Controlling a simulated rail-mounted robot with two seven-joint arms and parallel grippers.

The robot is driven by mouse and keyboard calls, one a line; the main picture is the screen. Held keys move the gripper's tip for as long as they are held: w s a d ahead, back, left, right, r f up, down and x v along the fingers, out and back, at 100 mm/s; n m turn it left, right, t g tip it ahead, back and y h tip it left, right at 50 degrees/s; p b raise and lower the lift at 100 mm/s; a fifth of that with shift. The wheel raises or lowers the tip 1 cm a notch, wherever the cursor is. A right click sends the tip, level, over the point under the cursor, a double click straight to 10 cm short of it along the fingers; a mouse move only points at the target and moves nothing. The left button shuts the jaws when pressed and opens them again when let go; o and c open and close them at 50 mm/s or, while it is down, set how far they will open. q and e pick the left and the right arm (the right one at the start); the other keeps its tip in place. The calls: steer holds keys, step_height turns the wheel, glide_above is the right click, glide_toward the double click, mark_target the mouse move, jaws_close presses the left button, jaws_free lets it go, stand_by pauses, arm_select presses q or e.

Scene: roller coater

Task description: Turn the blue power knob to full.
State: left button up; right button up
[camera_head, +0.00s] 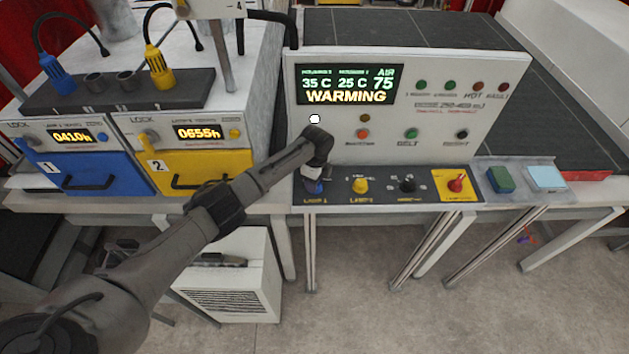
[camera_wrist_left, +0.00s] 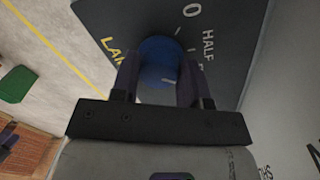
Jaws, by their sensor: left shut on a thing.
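The blue power knob (camera_head: 313,186) sits at the left end of the dark control panel, above a "LAMP 1" label. In the left wrist view the blue knob (camera_wrist_left: 159,62) lies between the two fingers of my left gripper (camera_wrist_left: 160,80), which is shut on it. Scale marks "0" and "HALF" show beside the knob; the rest of the scale is hidden by the gripper. In the head view my left gripper (camera_head: 313,175) reaches down onto the knob and partly covers it. My right gripper is not in view.
A yellow knob (camera_head: 360,186), a black knob (camera_head: 407,184) and a red switch on a yellow plate (camera_head: 455,185) line the panel to the right. The display (camera_head: 346,85) reads "WARMING". Blue (camera_head: 85,177) and yellow (camera_head: 200,170) drawers stand at left.

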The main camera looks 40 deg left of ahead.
arm_select(q)
steer(key=shift+m, duration=1)
steer(key=o, duration=0.9)
steer(key=r, duration=0.9)
steer(key=w+r+b, duration=0.1)
steer(key=r, duration=0.3)
steer(key=shift+r, duration=0.4)
